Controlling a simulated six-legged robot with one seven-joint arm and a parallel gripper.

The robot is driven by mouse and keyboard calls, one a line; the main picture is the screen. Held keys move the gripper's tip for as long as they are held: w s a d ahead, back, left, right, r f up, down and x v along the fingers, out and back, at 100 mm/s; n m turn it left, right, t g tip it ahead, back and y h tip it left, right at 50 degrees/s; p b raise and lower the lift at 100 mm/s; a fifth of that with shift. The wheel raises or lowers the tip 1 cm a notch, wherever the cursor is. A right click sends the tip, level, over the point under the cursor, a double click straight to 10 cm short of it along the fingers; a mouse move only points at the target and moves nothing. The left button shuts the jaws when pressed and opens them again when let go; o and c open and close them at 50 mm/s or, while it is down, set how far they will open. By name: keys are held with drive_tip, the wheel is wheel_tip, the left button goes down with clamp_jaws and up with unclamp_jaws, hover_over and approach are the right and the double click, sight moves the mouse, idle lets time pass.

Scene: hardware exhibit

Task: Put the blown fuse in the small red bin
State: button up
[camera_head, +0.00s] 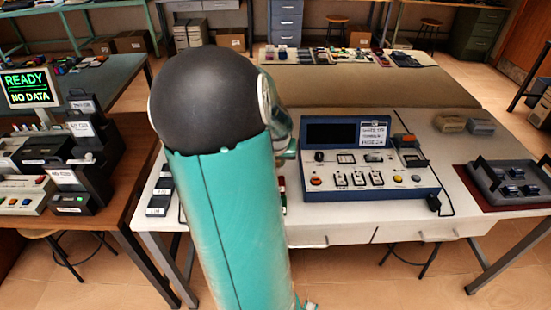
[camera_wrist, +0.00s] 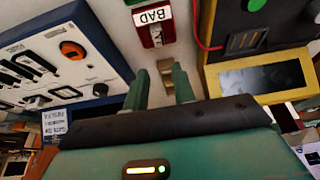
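In the wrist view, a small red bin (camera_wrist: 145,35) with a white "BAD" label stands on the white table top, ahead of my fingertips. My gripper (camera_wrist: 160,80) has two teal fingers set apart. A small brass-coloured piece (camera_wrist: 165,68) shows between and beyond them, partly hidden by the right finger. It does not fill the gap, and I cannot tell whether it is the blown fuse. In the head view my own arm hides my gripper and most of this area; a sliver of red (camera_head: 284,208) shows beside the arm.
A blue-framed control panel (camera_head: 405,192) stands on the white table, right of my arm. A yellow-cased device (camera_wrist: 212,80) is at the right in the wrist view. A dark tray (camera_head: 520,198) lies at the table's right end. A brown desk (camera_head: 125,205) with a "NO DATA" screen (camera_head: 30,88) is at left.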

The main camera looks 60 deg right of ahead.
drive_tip(key=shift+v, duration=0.95)
drive_tip(key=w+a+r+n+t+y, duration=0.1)
drive_tip(key=w+a+r+n, duration=0.2)
drive_tip(key=a, duration=0.6)
drive_tip(key=w+a+r+n+t+y, duration=0.1)
drive_tip(key=w+a+r+n, duration=0.1)
drive_tip(key=w+a+r, duration=0.5)
drive_tip(key=w+a+n+t+y, duration=0.1)
drive_tip(key=w+a+n+y, duration=0.15)
drive_tip(key=a, duration=0.85)
drive_tip(key=s+a+r+n, duration=0.2)
drive_tip(key=s+a, duration=0.1)
drive_tip(key=a, duration=0.6)
drive_tip(key=s+a+r+n, duration=0.3)
drive_tip(key=a, duration=0.6)
drive_tip(key=shift+s+t, duration=0.3)
drive_tip(key=shift+s, duration=0.05)
drive_tip(key=shift+d+h, duration=0.1)
drive_tip(key=shift+h, duration=0.15)
